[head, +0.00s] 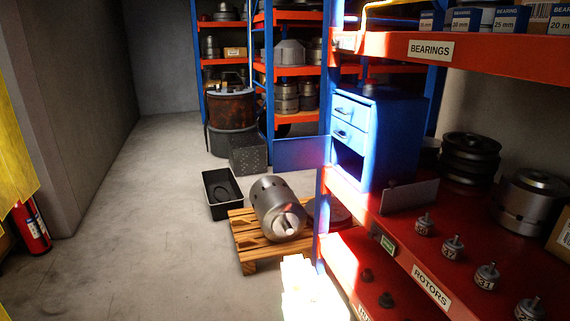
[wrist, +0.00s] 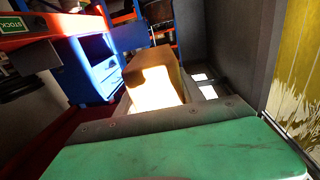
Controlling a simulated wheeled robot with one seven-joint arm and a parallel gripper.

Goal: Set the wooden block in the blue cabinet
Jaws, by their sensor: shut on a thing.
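The blue cabinet (head: 395,135) stands on the red shelf in the head view. Two pale drawer fronts are shut above a dark open compartment. A blue panel (head: 300,152), apparently its open door, sticks out to the left. The cabinet also shows at upper left in the wrist view (wrist: 92,68). The wooden block (wrist: 152,68) is tan, its near face glaring with light. My gripper (wrist: 155,102) is shut on the block, which is outside the cabinet and to its right in the wrist view. The block is not clearly visible in the head view.
A grey plate (head: 409,196) stands on the shelf near the cabinet. Several small rotors (head: 450,247) line the shelf's front. An orange upper shelf (head: 480,48) overhangs it. A metal cylinder (head: 277,208) lies on a pallet (head: 250,248) beside a black tray (head: 221,193).

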